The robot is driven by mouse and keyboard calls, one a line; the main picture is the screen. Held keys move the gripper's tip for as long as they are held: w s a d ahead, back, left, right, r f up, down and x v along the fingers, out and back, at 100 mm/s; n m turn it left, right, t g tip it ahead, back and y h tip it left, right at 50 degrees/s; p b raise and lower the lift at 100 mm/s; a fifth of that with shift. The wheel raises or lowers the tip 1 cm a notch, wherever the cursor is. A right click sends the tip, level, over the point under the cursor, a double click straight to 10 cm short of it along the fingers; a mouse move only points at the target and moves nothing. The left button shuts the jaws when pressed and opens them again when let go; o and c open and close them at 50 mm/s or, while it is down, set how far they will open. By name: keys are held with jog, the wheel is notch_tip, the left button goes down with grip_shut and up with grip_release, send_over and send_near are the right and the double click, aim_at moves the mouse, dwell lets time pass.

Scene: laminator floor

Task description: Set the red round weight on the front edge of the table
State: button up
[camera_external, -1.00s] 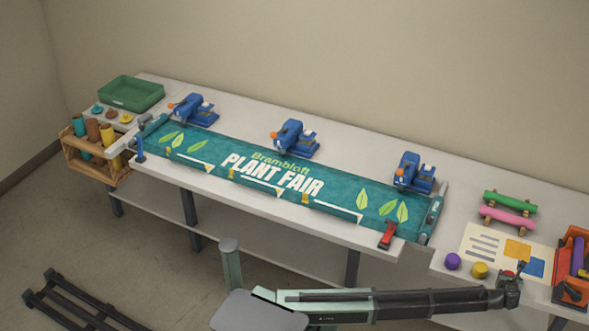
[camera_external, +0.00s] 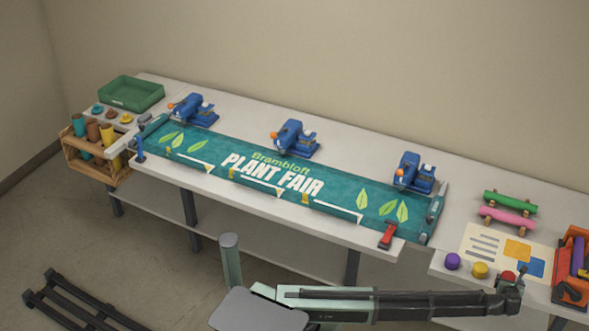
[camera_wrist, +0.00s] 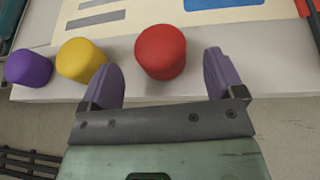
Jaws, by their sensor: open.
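The red round weight (camera_external: 507,276) stands near the front edge of the right side table (camera_external: 452,279), partly hidden by my gripper (camera_external: 514,284). In the wrist view the red weight (camera_wrist: 160,50) lies just ahead of and between my gripper's fingertips (camera_wrist: 163,65). My gripper's purple fingers are apart, with nothing held. The long table (camera_external: 240,201) carries a green "Plant Fair" banner (camera_external: 272,179), which reaches close to the table's front edge.
A purple weight (camera_external: 452,261) and a yellow weight (camera_external: 479,270) stand left of the red one. A printed sheet (camera_external: 492,247) lies behind them. An orange holder (camera_external: 571,270) is at right. A red clamp (camera_external: 388,235) sits at the banner's front right corner. Blue devices (camera_external: 297,139) line its back.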

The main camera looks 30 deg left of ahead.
jog(key=p+v, duration=0.1)
jog(key=v, duration=0.6)
jog(key=shift+p, duration=0.4)
